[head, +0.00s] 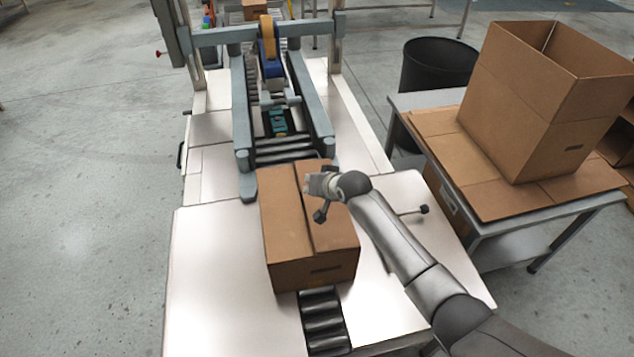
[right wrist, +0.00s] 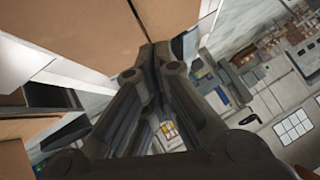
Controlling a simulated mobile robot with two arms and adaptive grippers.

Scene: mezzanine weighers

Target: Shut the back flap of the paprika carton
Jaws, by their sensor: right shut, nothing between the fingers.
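The paprika carton (head: 284,238) is a brown cardboard box on the roller conveyor in front of the machine. Its top shows two long panels with a dark seam between them. My right gripper (head: 318,200) is over the right part of its top, towards the back; it hides part of that panel, and I cannot clearly make out the back flap. In the right wrist view the fingers (right wrist: 160,50) are together and empty, with their tips close to brown cardboard (right wrist: 95,25); I cannot tell if they touch it. My left gripper is not in view.
The machine (head: 242,110) with side rails and a blue and orange head stands just behind the carton. A large open box (head: 520,110) stands on flat cardboard on a side table (head: 490,232) at right. A black bin (head: 437,68) is behind it. The left worktop (head: 215,270) is clear.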

